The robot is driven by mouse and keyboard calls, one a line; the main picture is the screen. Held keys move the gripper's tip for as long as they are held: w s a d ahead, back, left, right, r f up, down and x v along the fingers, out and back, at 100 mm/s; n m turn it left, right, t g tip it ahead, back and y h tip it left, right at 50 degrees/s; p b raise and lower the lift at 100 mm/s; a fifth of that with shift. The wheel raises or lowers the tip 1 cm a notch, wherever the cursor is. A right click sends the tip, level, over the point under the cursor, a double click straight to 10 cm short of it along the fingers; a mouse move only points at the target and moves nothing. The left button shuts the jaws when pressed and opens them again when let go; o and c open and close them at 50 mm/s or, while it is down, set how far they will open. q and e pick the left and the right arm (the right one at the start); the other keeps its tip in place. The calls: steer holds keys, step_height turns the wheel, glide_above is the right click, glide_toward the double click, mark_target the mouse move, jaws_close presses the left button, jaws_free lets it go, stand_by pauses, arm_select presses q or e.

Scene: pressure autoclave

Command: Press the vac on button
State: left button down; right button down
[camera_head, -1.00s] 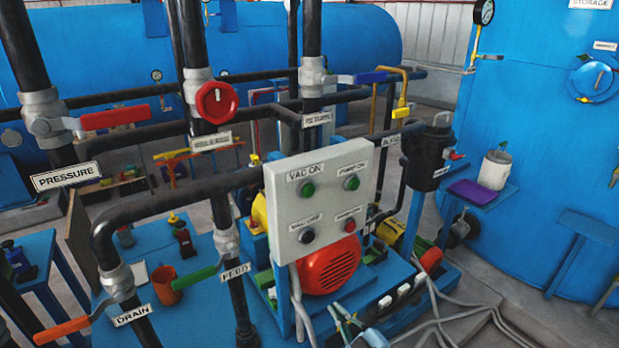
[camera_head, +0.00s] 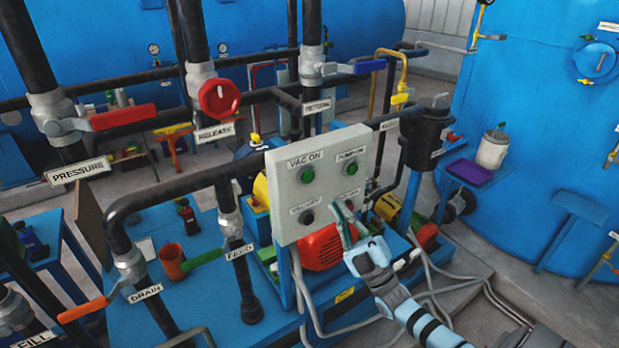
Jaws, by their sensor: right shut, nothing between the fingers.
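The grey control panel (camera_head: 283,218) stands at the middle of the head view. Its VAC ON button (camera_head: 307,175) is green and sits at the upper left, under its label. A second green button (camera_head: 352,168) is at the upper right, and a dark button (camera_head: 307,216) is at the lower left. My right gripper (camera_head: 343,212) is shut and empty, in front of the panel's lower right corner. It hides the lower right button and sits below and to the right of VAC ON. I cannot tell whether it touches the panel. My left gripper is not in view.
Black pipes with a red release wheel (camera_head: 219,97), a red pressure lever (camera_head: 123,117) and a green feed lever (camera_head: 203,258) stand left of the panel. A red motor (camera_head: 318,250) sits behind and below it. A blue tank (camera_head: 545,130) is at the right.

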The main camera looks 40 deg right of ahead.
mark_target(308, 177)
steer(key=w+b, duration=0.6)
steer(key=w, duration=0.2)
steer(key=shift+w+h, duration=0.25)
steer(key=shift+h, duration=0.05)
stand_by(1.1)
steer(key=shift+w+b, duration=0.45)
steer(key=shift+b, duration=0.05)
